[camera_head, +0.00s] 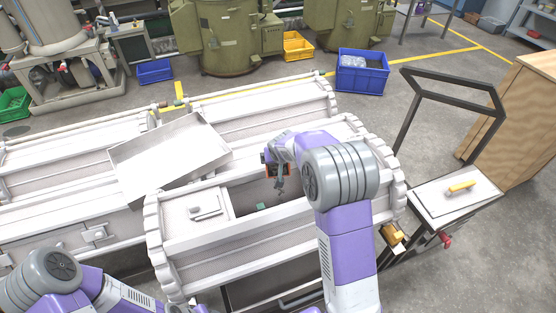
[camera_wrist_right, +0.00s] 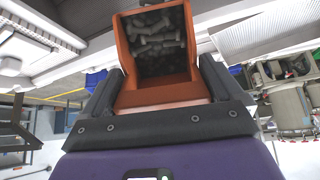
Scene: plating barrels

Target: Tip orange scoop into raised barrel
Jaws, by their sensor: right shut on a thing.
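The raised barrel (camera_head: 235,238) is a white ribbed drum lying on its side at the front centre, with an open hatch in its top. My right gripper (camera_head: 277,178) is over that opening, shut on the orange scoop (camera_head: 266,170). In the head view the scoop is small and mostly hidden by the gripper and arm. In the right wrist view the orange scoop (camera_wrist_right: 122,62) sits between the gripper fingers (camera_wrist_right: 163,95), and grey bolt-like metal parts (camera_wrist_right: 155,40) show inside it. My left arm shows at the lower left; its gripper is out of frame.
A grey-white tray (camera_head: 170,155) lies tilted across the barrels left of the opening. More white barrels (camera_head: 260,110) lie behind and to the left. A small green piece (camera_head: 261,206) shows in the opening.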

